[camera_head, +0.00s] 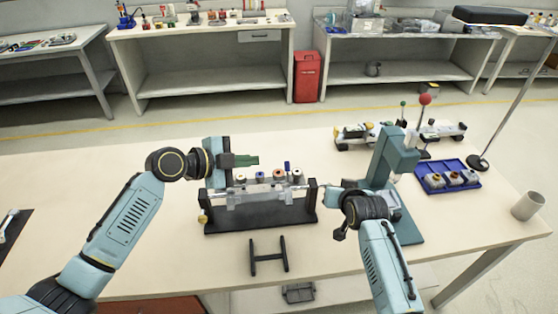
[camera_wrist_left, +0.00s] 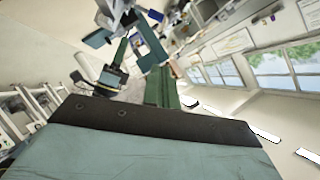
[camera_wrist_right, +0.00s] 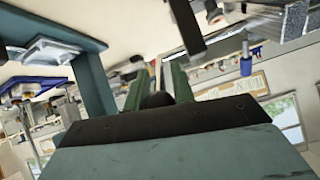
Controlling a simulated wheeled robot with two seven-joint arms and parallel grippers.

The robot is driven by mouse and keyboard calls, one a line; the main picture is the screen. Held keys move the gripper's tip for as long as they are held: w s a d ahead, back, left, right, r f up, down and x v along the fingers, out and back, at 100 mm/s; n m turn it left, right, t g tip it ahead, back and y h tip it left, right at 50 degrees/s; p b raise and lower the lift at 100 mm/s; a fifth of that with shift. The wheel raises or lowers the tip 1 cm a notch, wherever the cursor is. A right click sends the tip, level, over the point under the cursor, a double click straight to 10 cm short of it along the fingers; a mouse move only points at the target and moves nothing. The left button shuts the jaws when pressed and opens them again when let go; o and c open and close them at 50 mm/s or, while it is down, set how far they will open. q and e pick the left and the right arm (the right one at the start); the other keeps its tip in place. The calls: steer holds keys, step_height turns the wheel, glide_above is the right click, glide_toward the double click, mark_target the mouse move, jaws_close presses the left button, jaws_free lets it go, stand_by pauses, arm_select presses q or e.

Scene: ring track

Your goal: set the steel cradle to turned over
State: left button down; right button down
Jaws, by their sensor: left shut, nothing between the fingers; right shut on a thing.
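The steel cradle (camera_head: 255,197) is a pale metal trough hung between the two posts of a black stand (camera_head: 262,215) in the middle of the table. Several small round parts with reddish-brown tops show along its upper edge; I cannot tell whether they sit in it or behind it. My right gripper (camera_head: 335,189), at the cradle's right end, is shut on a dark round knob (camera_wrist_right: 157,100). My left gripper (camera_head: 246,161) is shut and empty, its green fingers above and behind the cradle's left half.
A teal press-like frame (camera_head: 390,158) stands close behind my right forearm. A black H-shaped rest (camera_head: 268,256) lies in front.

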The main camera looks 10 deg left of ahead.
mark_target(285, 161)
arm_select(q)
steer(key=x, duration=0.7)
steer(key=a+f+x, duration=0.1)
steer(key=x, duration=0.2)
steer(key=shift+w+d+f, duration=0.1)
steer(key=shift+w+d, duration=0.1)
steer(key=shift+w, duration=0.25)
steer(key=shift+w+f, duration=0.6)
steer(key=shift+f, duration=0.05)
steer(key=shift+w+a, duration=0.1)
steer(key=shift+w+a+f+g, duration=0.1)
steer(key=shift+w+f+g, duration=0.2)
steer(key=shift+w+f, duration=0.1)
